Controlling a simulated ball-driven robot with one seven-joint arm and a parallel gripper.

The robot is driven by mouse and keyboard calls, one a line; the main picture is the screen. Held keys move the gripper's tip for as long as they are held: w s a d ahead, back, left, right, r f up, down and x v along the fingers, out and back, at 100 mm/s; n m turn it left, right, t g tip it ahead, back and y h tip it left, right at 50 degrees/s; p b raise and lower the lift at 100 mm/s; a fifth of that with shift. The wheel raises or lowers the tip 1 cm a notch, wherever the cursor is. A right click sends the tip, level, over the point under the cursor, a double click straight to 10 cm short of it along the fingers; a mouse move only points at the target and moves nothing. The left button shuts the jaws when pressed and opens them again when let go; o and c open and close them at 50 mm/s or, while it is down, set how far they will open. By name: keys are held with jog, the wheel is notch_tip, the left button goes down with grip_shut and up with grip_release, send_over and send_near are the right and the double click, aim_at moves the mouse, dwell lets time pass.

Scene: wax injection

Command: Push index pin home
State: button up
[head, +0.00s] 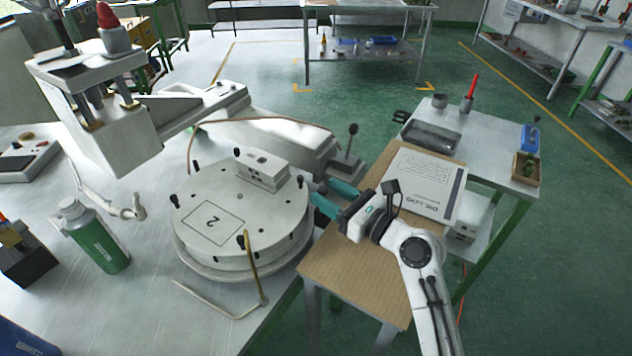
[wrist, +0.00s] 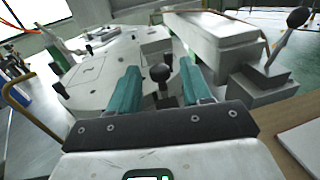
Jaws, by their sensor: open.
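A round white turntable (head: 240,215) marked "2" sits on the bench, with several black knobs around its rim. In the wrist view the turntable (wrist: 90,75) lies ahead of my gripper (wrist: 160,76). A black ball knob (wrist: 161,73), which looks like the index pin's, shows between the two teal fingers. I cannot tell how deep the pin sits. In the head view my gripper (head: 322,190) is at the right side of the turntable, fingers pointing left. The fingers are apart and hold nothing. In the head view I cannot clearly pick out the pin.
A white block (head: 262,170) sits on the turntable. A bent brass rod (head: 252,265) stands at its front right. A lever with a black ball (head: 352,130) stands behind my gripper. A green bottle (head: 97,238) is at left. A wooden board with a paper (head: 423,183) lies right.

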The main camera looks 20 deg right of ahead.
aim_at(327, 192)
jog(key=shift+x, duration=2.1)
grip_shut()
